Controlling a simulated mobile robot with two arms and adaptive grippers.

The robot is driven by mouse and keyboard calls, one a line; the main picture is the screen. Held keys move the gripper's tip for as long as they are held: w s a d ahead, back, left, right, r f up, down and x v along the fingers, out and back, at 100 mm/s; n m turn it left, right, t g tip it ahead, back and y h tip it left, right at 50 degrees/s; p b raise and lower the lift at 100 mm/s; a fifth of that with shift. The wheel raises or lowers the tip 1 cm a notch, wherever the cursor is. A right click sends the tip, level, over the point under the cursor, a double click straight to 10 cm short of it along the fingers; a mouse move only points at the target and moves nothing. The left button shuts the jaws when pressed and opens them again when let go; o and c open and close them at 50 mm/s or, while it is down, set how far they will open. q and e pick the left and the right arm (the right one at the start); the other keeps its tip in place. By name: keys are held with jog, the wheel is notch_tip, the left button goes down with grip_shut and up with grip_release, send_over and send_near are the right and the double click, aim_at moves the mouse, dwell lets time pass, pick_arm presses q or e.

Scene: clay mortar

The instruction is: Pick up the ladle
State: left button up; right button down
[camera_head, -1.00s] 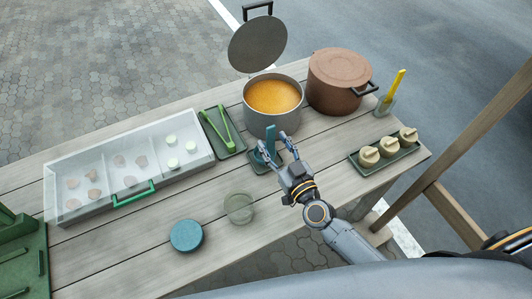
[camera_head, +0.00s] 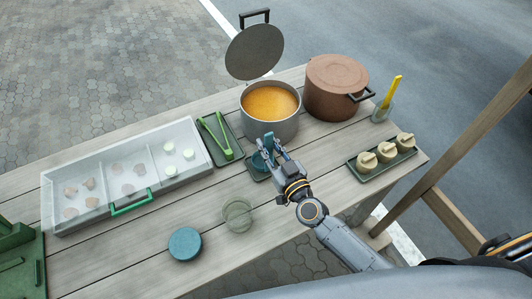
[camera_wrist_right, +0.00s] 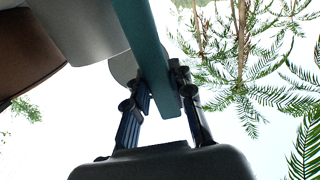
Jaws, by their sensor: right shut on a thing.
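My left gripper is out of view.
The open pot (camera_head: 270,128) of orange soup and a brown lidded pot (camera_head: 336,88) stand behind. Green tongs (camera_head: 215,137) and a clear divided case (camera_head: 75,225) are left. A jar (camera_head: 237,215), blue lid (camera_head: 185,244) and tray of buns (camera_head: 385,163) are near.

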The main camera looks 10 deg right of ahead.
aim_at(270, 138)
jog(key=shift+r+p, duration=0.35)
jog(key=shift+r, duration=0.15)
notch_tip(270, 138, up, 3)
jog(key=shift+r+p, duration=0.1)
jog(key=shift+p, duration=1)
jog(key=s+a+r+p, duration=0.2)
jog(key=s+r, duration=0.6)
jog(key=s, duration=0.5)
jog(key=shift+s+a+r+p, duration=0.4)
jog(key=shift+a, duration=0.1)
